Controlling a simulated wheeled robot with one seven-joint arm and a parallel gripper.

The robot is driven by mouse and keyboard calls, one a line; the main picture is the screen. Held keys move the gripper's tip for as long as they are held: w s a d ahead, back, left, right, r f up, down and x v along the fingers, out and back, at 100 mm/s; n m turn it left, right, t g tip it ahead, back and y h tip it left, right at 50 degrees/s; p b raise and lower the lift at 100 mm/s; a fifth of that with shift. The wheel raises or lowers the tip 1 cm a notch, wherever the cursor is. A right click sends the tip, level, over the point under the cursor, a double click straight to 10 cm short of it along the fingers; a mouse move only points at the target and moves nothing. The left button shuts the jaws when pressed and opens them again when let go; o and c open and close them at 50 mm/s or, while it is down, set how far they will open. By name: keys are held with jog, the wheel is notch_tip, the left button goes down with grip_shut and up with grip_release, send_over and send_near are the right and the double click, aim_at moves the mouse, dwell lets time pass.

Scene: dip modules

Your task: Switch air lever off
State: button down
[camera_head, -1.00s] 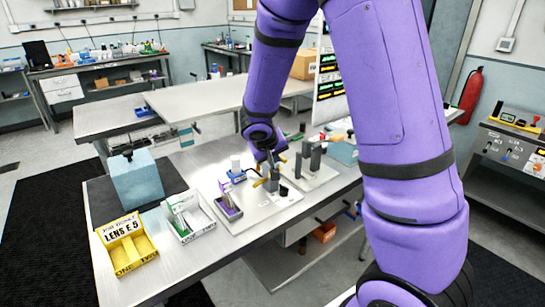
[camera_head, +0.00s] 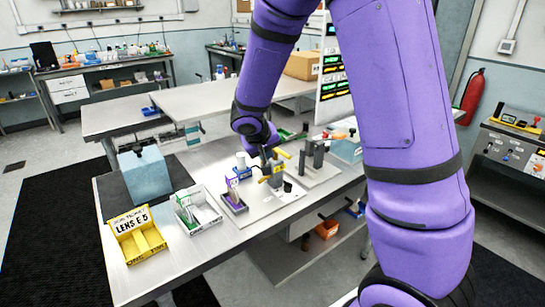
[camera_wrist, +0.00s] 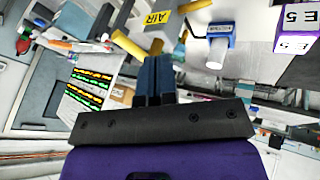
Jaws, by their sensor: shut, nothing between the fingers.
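The air unit is a grey block with a yellow AIR label (camera_wrist: 156,18) in the wrist view, and it stands on a pale plate (camera_head: 250,212) on the bench in the head view. A yellow bar (camera_wrist: 178,52) shows close beside my fingers, and another yellow bar end (camera_wrist: 196,5) is at the top edge. In the head view a yellow bar (camera_head: 284,153) sticks out by the fingers. My gripper (camera_wrist: 157,62) is shut and empty, with dark blue fingers close to the yellow bars. I cannot tell whether they touch. The lever's full shape is partly hidden.
A blue block with a white cylinder (camera_wrist: 215,57) and a purple-and-white box marked E5 (camera_wrist: 298,30) are nearby. Grey posts (camera_head: 313,155) stand right of the unit. A white tray (camera_head: 205,220), yellow tray (camera_head: 150,240) and blue-grey box (camera_head: 146,176) lie left.

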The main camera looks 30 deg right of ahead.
jog(key=v, duration=0.8)
jog(key=shift+s+d+r, duration=0.15)
jog(key=shift+s+d, duration=0.15)
jog(key=shift+s, duration=0.1)
jog(key=s+r+y, duration=0.2)
jog(key=s+r, duration=0.2)
jog(key=s, duration=0.4)
jog(key=s+a+r+n+t+y, duration=0.1)
jog(key=s+r+y, duration=0.1)
jog(key=s+r, duration=0.3)
jog(key=s+r+n+y, duration=0.1)
jog(key=s+r, duration=0.3)
jog(key=s, duration=0.9)
jog(key=shift+s+a+r+y, duration=0.15)
jog(key=shift+a+r+y, duration=0.15)
jog(key=shift+a+y, duration=0.1)
